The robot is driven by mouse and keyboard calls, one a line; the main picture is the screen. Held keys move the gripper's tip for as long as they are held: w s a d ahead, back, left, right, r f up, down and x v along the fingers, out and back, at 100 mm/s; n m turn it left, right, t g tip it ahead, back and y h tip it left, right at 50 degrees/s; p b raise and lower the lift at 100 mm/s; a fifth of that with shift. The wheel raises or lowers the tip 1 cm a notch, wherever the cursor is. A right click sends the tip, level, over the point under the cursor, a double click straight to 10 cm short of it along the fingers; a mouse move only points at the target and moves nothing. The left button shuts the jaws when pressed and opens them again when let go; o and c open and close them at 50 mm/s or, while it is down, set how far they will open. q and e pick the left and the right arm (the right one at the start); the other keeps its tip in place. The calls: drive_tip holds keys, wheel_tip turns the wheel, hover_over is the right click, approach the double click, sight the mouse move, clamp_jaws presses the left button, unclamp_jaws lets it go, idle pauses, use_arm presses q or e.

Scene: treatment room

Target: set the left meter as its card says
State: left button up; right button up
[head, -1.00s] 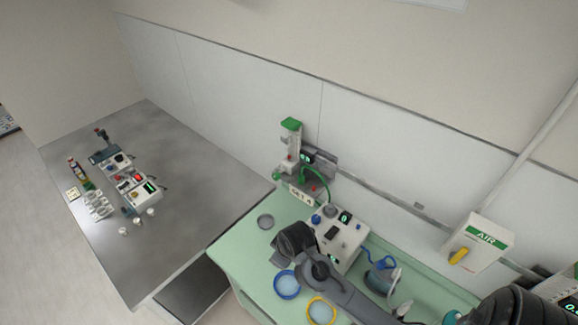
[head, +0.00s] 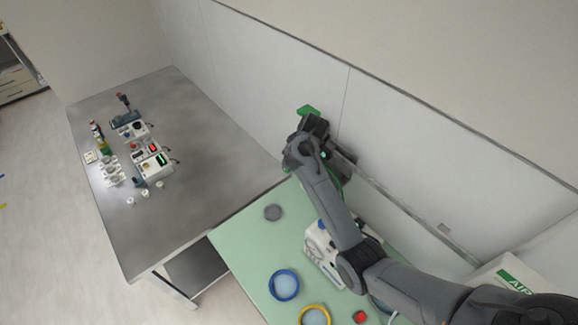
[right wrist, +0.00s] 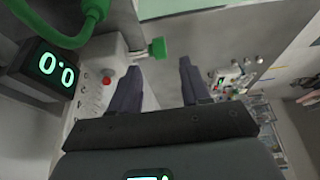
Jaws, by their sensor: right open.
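The left meter is mostly hidden behind my right arm in the head view; its green top (head: 306,110) shows above the gripper. In the right wrist view its black display (right wrist: 50,68) reads 0.0 in green digits, with a green hose (right wrist: 72,35) beside it. A green knob (right wrist: 157,48) sticks out from the pale meter body (right wrist: 108,58). My right gripper (right wrist: 157,82) is open, its dark fingers apart and empty, with the knob beyond and between the tips. It also shows in the head view (head: 317,128). The card is hidden. My left gripper is not in view.
A wall rail (head: 405,215) runs behind. A grey table (head: 200,150) with several small devices stands left.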

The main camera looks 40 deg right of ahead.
drive_tip(key=x, duration=0.5)
drive_tip(key=shift+f+b, duration=0.15)
drive_tip(key=shift+b, duration=0.15)
drive_tip(key=shift+x, duration=0.75)
